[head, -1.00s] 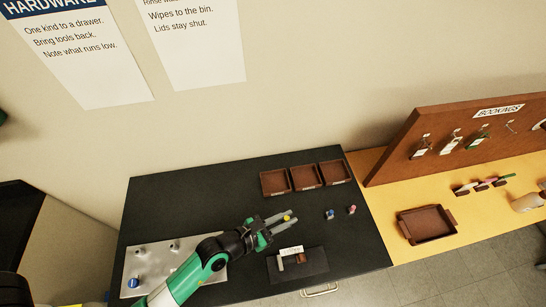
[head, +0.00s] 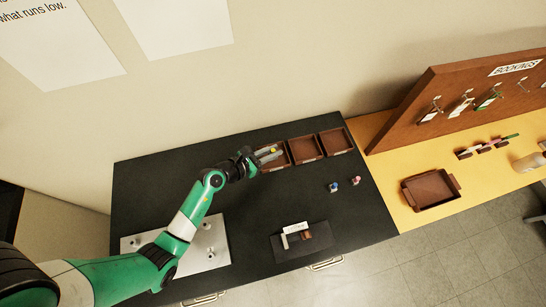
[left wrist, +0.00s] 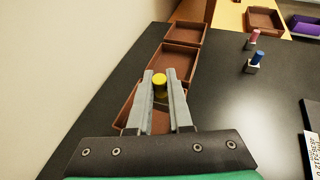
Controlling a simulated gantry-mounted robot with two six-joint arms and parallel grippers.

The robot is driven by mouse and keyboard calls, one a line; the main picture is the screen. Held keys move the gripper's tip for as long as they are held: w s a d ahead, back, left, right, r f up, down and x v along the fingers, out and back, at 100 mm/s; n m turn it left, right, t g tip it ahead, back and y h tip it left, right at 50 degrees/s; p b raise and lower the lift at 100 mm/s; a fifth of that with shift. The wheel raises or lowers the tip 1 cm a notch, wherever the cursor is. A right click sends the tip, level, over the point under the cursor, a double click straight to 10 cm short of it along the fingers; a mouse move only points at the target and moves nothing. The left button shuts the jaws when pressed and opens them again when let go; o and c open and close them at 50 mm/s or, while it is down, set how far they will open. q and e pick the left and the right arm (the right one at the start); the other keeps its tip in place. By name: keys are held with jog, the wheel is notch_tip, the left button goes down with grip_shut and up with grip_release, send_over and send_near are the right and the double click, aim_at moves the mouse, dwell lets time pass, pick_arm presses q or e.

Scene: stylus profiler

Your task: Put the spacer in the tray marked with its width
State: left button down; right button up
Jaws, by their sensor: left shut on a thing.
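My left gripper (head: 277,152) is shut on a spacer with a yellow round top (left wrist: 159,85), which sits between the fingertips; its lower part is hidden. The gripper is over the leftmost brown tray (head: 283,165), which also shows in the left wrist view (left wrist: 127,116). I cannot tell how high the spacer is above the tray floor. The middle tray (head: 305,148) and right tray (head: 336,141) look empty. Their width marks are too small to read. My right gripper is not in view.
A blue-topped piece (head: 334,187) and a pink-topped piece (head: 356,181) stand on the black bench right of the gripper. A dark pad (head: 318,242) with a white label lies nearer the front. A metal plate (head: 212,255) lies front left. A brown tray (head: 433,188) stands on the yellow bench.

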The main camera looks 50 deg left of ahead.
aim_at(273, 150)
pick_arm(q)
jog(key=shift+w+a+f+b, duration=0.2)
jog(key=shift+w+a+f, duration=0.05)
jog(key=shift+f, duration=0.3)
jog(key=shift+w+a+f+b, duration=0.15)
jog(key=shift+w+a+f, duration=0.1)
jog(key=shift+f, duration=0.25)
jog(key=shift+w+a+f, duration=0.1)
jog(key=shift+a+f, duration=0.05)
jog(key=shift+w, duration=0.1)
jog(key=f+b, duration=0.3)
jog(key=f, duration=0.1)
jog(key=shift+w+a, duration=0.25)
jog(key=shift+a, duration=0.15)
jog(key=shift+r, duration=0.1)
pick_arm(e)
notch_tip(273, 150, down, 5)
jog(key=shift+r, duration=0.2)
pick_arm(q)
jog(key=c, duration=0.8)
grip_release()
jog(key=shift+f, duration=0.2)
jog(key=shift+c, duration=0.2)
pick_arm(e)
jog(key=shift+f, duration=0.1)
